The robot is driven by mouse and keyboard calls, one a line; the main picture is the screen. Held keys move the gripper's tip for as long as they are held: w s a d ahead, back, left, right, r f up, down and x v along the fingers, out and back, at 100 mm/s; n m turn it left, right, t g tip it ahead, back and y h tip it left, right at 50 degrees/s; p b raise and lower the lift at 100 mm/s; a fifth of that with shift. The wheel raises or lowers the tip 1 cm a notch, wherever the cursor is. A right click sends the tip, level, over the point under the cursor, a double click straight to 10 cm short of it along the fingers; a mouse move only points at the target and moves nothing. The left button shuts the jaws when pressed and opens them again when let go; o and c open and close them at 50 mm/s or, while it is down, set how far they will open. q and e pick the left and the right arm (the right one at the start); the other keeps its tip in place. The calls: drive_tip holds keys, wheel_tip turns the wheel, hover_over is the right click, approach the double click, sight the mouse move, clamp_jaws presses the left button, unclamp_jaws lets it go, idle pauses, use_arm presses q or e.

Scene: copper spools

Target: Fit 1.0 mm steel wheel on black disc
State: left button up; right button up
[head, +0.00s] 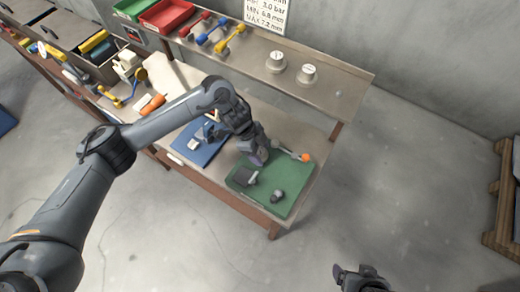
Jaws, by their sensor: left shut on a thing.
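My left gripper (258,158) points down over the back edge of the green mat (296,203) on the bench. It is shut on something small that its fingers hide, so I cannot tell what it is. A dark block-like thing (245,177) and a small dark grey rounded piece (278,196) stand on the green mat in front of the gripper. I cannot make out for certain the steel wheel or the black disc. My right gripper (362,279) is at the bottom edge, well away from the bench; its jaws are unclear.
A tool with an orange end (305,157) lies at the mat's back right. A blue mat (207,157) with small pieces is left of the green one. The raised shelf (345,84) behind carries two pale round pieces (277,62), coloured-handled tools and bins.

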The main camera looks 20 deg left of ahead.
use_arm(q)
drive_tip(key=shift+f, duration=0.3)
idle(0.5)
drive_tip(key=o, duration=1.2)
drive_tip(key=shift+r, duration=0.1)
drive_tip(key=p+v, duration=0.1)
drive_tip(key=v, duration=0.9)
drive_tip(key=shift+a+r, duration=0.2)
drive_tip(key=shift+r, duration=0.05)
drive_tip(key=shift+a, duration=0.1)
